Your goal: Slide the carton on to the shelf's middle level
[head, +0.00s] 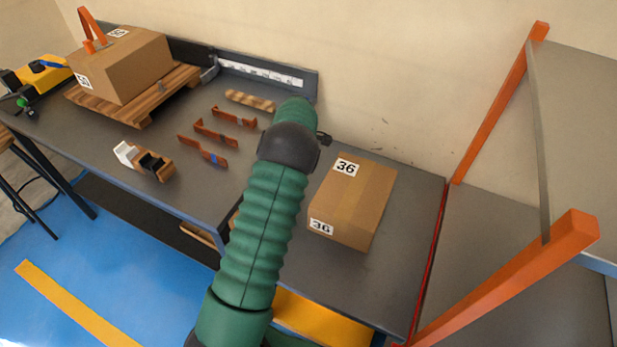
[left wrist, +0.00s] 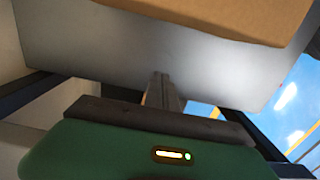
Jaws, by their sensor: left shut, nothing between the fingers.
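The carton (head: 352,205) is a brown box with two white "36" labels. It stands on the right end of the grey table, next to the shelf, and part of a brown box (left wrist: 225,15) shows at the top of the left wrist view. The shelf (head: 500,235) has orange posts and grey levels at the right. My green left arm reaches up just left of the carton, and its gripper is mostly hidden in the head view. In the left wrist view my left gripper (left wrist: 161,80) is shut and empty, apart from the box. My right gripper is not in view.
Another labelled carton (head: 120,62) sits on a wooden pallet (head: 150,108) at the far left. Several copper-coloured bars (head: 215,133) lie on the table (head: 110,130) left of my arm. An orange post (head: 500,275) stands between the carton side and the shelf's right part.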

